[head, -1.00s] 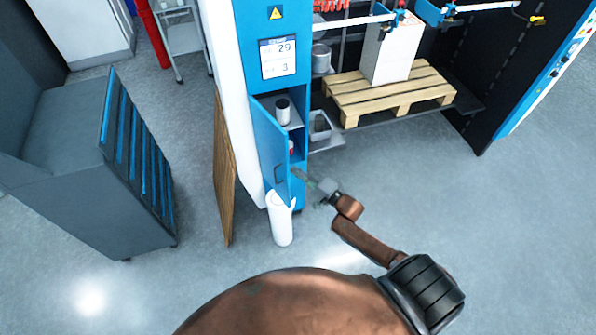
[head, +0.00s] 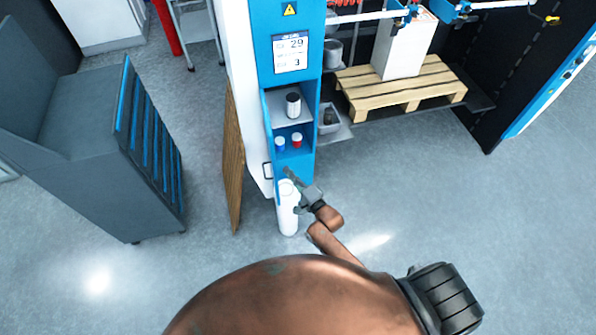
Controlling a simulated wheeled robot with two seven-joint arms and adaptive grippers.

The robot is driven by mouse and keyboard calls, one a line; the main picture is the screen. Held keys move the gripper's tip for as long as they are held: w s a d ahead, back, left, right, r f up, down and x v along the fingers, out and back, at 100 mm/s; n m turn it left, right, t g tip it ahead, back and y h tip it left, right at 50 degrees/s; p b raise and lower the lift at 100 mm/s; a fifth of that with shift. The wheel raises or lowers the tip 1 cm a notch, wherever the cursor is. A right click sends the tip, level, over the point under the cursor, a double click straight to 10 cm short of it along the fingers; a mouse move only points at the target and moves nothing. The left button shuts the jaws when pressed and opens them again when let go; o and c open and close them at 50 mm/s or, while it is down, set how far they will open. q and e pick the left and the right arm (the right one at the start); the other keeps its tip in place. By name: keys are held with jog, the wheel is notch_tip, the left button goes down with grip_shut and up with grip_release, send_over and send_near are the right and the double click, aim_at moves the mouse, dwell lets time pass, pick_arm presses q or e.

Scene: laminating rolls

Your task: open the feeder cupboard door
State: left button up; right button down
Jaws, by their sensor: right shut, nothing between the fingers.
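The feeder cupboard (head: 300,163) is the blue compartment low in the blue column, and its inside shows. Its door (head: 269,150) stands wide open, seen nearly edge-on at the left side of the opening, with a small handle (head: 267,170) near its lower part. My right gripper (head: 289,174) is shut and empty, in front of the cupboard's lower part and just right of the door. I cannot tell if the fingertips touch the door. My left gripper is not in view.
A dark can (head: 293,105) stands on the cupboard shelf, with a blue-topped jar (head: 280,143) and a red-topped jar (head: 297,140) below. A white roll (head: 288,212) stands in front. A brown board (head: 233,160) and grey cabinet (head: 90,170) are left; floor at right is clear.

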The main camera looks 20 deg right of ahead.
jog(key=d+v, duration=0.1)
jog(key=v, duration=1.1)
jog(key=s+d+f+n+g+h+b, duration=0.1)
jog(key=s+d+f+n+g+b, duration=0.3)
jog(key=f, duration=0.9)
jog(key=s+d+f+n+g+h, duration=0.1)
jog(key=s+f, duration=0.6)
jog(key=f, duration=0.5)
jog(key=s+d+f+n+g+h+b, duration=0.1)
jog(key=s+d+f+n+g, duration=0.3)
jog(key=f, duration=0.9)
pick_arm(q)
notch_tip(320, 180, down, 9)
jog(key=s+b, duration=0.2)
jog(key=b, duration=0.1)
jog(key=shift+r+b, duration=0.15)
jog(key=shift+b, duration=0.15)
pick_arm(e)
jog(key=s+f+n+g, duration=0.2)
jog(key=s+f, duration=0.4)
jog(key=s, duration=0.4)
jog(key=s+f+n+g+h, duration=0.1)
jog(key=s+f+n+g, duration=0.2)
jog(key=s+f, duration=0.3)
jog(key=s+a+f+n+g, duration=0.1)
jog(key=s+f, duration=0.5)
jog(key=s, duration=1)
jog(key=shift+s+f+n+g+h, duration=0.25)
jog(key=shift+f+n+g+h, duration=0.15)
jog(key=shift+n+g, duration=0.35)
